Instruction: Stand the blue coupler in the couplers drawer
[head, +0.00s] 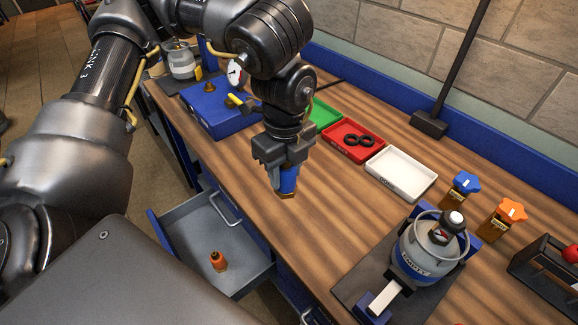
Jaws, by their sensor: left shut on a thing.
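My left gripper (283,163) points down over the front part of the wooden bench. It is shut on the blue coupler (287,181), which has a brass-coloured lower end and hangs upright below the fingers. The gripper hides the coupler's upper part. I cannot tell whether the coupler's lower end touches the bench. An open grey drawer (195,232) juts out below the bench edge, to the lower left of the gripper. An orange coupler (218,262) stands in it near the front. My right gripper is not in view.
Green, red (336,135) and white (401,173) trays line the bench behind the gripper. The drawer floor is mostly clear.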

